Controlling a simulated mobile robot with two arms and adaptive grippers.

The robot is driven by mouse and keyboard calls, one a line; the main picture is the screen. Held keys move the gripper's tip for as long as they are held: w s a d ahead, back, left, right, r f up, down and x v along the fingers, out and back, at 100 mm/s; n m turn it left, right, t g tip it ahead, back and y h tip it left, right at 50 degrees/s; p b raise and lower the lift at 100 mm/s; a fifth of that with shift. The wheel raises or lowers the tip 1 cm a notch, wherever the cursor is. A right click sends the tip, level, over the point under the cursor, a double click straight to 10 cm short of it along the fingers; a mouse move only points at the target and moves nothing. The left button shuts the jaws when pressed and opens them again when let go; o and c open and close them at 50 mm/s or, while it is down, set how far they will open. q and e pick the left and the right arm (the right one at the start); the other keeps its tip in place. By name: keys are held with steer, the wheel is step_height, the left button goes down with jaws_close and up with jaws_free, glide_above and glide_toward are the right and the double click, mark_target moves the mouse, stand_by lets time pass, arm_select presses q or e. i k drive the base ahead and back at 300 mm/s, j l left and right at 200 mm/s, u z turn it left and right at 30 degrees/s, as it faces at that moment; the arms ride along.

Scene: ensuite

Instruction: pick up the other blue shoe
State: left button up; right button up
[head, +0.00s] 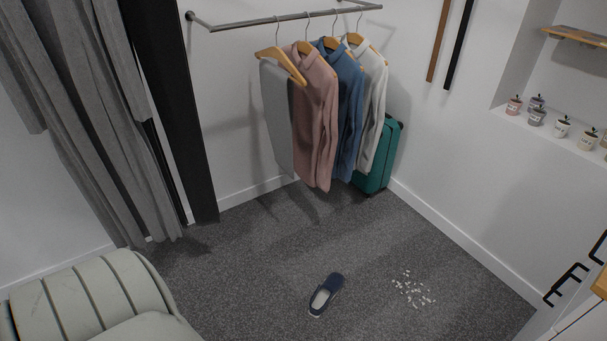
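One blue shoe (326,295) lies on the dark grey carpet, near the bottom middle of the head view. It is dark blue with a pale inside, and its opening faces up. Nothing touches it. Only this one shoe is visible. Neither of my grippers shows in the head view.
White bits (412,290) lie scattered right of the shoe. A pale padded chair (95,290) stands at the lower left. Shirts (318,110) hang from a wall rail, with a teal suitcase (380,160) behind. Black hooks (567,283) stick out at the lower right.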

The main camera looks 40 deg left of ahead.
mark_target(324, 295)
steer(key=u, duration=1.1)
steer(key=i+j, duration=0.15)
steer(key=i, duration=0.3)
steer(key=i+j+u, duration=0.1)
steer(key=i, duration=0.35)
steer(key=i+j, duration=0.2)
steer(key=i, duration=0.2)
